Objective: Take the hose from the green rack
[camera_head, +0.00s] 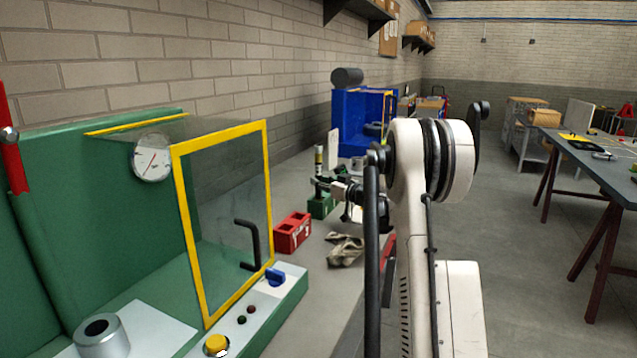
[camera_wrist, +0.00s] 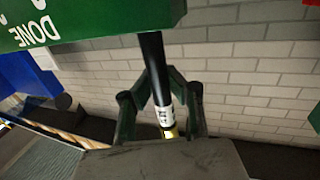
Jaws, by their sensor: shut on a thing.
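The hose (camera_head: 319,157) is a dark, upright tube with a yellow and white band, seen small in the head view above the green rack (camera_head: 322,206). In the wrist view the black hose (camera_wrist: 153,60) carries a white printed label and a yellow band. My gripper (camera_wrist: 160,82) is shut on the hose, its two dark green fingers closing from both sides near the label. It also shows in the head view (camera_head: 322,186). The green rack (camera_wrist: 90,18), with white lettering "DONE", meets the hose's far end in the wrist view. I cannot tell how deep the hose sits in it.
A green machine with a yellow-framed door (camera_head: 225,215) fills the left. A blue machine (camera_head: 352,122) stands behind, along the brick wall.

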